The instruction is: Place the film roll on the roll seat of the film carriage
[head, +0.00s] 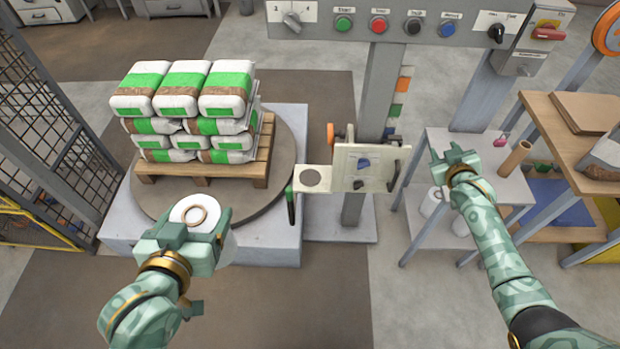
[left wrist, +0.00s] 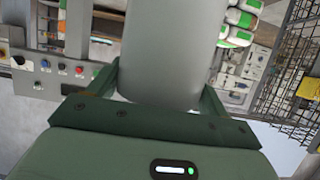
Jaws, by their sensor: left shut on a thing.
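The white film roll (head: 215,216) with a brown core ring is in my left gripper (head: 194,226), which is shut on it in front of the turntable. In the left wrist view the roll (left wrist: 172,50) fills the space between the fingers of the left gripper (left wrist: 165,98). The film carriage (head: 365,167) is on the grey mast, to the right of the roll and apart from it. Its roll seat (head: 311,178), a pale plate with a dark disc, sticks out to the left and is bare. My right gripper (head: 455,162) is near the side shelf; its fingers are too small to judge.
Stacked bags (head: 190,90) stand on a wooden pallet (head: 205,168) on the round turntable (head: 283,165). A control panel (head: 390,22) hangs above. A shelf (head: 480,165) holds a brown tube (head: 514,158) at right.

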